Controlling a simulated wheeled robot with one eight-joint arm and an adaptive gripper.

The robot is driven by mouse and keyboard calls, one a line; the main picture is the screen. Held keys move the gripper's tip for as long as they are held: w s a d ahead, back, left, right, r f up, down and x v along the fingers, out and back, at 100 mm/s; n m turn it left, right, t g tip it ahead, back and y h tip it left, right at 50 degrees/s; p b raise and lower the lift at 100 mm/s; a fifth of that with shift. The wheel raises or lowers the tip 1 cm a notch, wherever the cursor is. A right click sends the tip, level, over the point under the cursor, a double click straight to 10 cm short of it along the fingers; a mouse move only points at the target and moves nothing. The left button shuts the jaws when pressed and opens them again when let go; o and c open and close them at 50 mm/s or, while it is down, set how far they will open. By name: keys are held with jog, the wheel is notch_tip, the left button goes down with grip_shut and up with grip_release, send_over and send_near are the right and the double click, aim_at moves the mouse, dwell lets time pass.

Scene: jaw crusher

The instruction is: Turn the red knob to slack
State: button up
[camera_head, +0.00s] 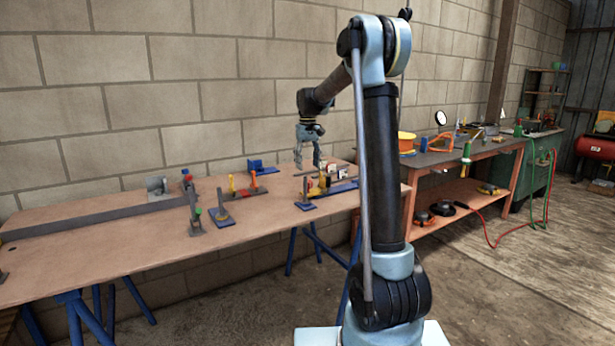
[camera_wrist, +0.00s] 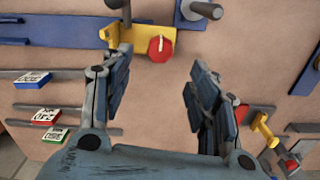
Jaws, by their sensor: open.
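The red knob (camera_wrist: 160,48) is eight-sided with a pale line on its face. It sits on a yellow bracket (camera_wrist: 140,38) fixed to a blue rail (camera_wrist: 60,29), near the top middle of the wrist view. My gripper (camera_wrist: 158,88) is open and empty, its two fingers apart, with the knob ahead between and beyond the fingertips. In the head view my gripper (camera_head: 308,163) points down above the right part of the table. The yellow bracket (camera_head: 322,183) shows below it there; the knob's face is too small to make out.
Flat bars with blue (camera_wrist: 32,79), red (camera_wrist: 44,116) and green (camera_wrist: 54,134) labelled tags lie left of my fingers; their lettering is hard to read. Dark rods (camera_wrist: 205,9) stand beyond the knob. Another red and yellow fixture (camera_wrist: 262,128) lies right.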

jog(key=shift+r, duration=2)
jog(key=s+d+f+m+t, duration=0.1)
jog(key=s+d, duration=0.4)
jog(key=s, duration=0.7)
jog(key=s+d+f+m, duration=0.1)
jog(key=s+d, duration=0.4)
jog(key=s, duration=0.8)
jog(key=s+d+f+m, duration=0.1)
jog(key=s+d+f, duration=0.1)
jog(key=s+f, duration=0.6)
jog(key=s+d+f+m+t, duration=0.1)
jog(key=s+d+f, duration=0.1)
jog(key=s+f, duration=0.7)
jog(key=s, duration=0.4)
